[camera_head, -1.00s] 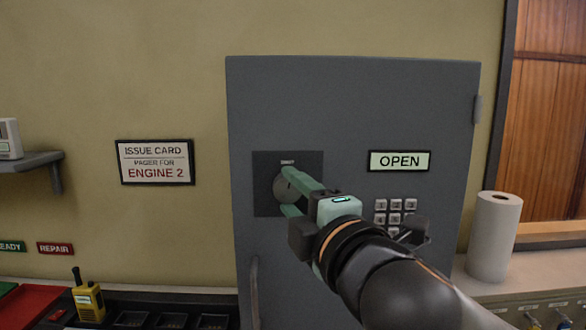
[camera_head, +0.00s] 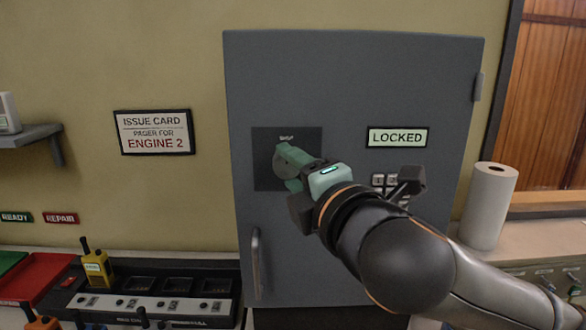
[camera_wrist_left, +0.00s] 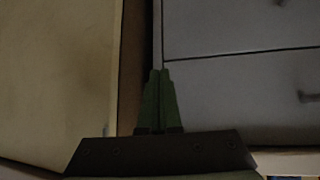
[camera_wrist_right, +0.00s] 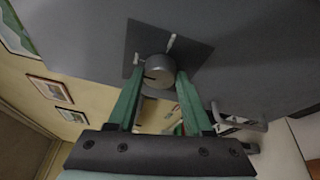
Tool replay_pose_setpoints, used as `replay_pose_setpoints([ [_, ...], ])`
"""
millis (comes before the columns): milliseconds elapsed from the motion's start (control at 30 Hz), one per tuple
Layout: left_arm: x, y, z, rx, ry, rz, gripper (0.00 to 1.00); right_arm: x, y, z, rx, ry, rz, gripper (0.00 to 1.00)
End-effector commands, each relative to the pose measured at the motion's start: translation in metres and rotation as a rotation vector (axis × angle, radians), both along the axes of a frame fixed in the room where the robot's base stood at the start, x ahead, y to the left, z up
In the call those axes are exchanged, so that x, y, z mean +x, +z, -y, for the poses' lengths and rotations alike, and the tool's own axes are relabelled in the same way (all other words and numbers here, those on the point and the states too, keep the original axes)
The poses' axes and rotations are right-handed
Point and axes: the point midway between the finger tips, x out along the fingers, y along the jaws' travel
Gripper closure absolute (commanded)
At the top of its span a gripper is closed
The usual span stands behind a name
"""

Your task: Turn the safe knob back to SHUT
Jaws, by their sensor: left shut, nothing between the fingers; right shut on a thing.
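The grey safe (camera_head: 350,90) stands upright with its door closed against the wall. Its display (camera_head: 397,138) reads LOCKED in the head view. The round grey knob (camera_wrist_right: 158,70) sits on a dark square plate (camera_head: 262,148), partly hidden by my fingers in the head view. My right gripper (camera_head: 288,165) is shut on the knob, with one green finger on each side of it in the right wrist view. A pale pointer mark shows on the knob's plate. My left gripper (camera_wrist_left: 158,76) is shut and empty, pointing at grey drawer fronts, and is out of the head view.
A keypad (camera_head: 384,181) is partly behind my right arm. A vertical handle (camera_head: 257,262) is low on the safe door. A paper roll (camera_head: 490,205) stands at right. A yellow pager (camera_head: 97,266) stands in a charger rack at lower left.

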Motion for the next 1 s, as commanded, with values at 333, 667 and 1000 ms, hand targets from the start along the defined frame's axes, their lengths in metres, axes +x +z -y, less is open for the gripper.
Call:
replay_pose_setpoints([
  [333,0.0,0.0,0.0,0.0,0.0,-0.001,1.0,0.0,0.0,0.0,-0.001,-0.001,0.001,0.2],
  [667,0.0,-0.003,0.0,0.001,0.001,-0.001,1.0,-0.006,0.0,0.002,0.0,0.0,0.001,0.2],
  [1000,0.0,-0.017,0.0,0.001,0.001,-0.001,1.0,-0.07,0.001,0.028,0.001,0.003,0.007,0.2],
])
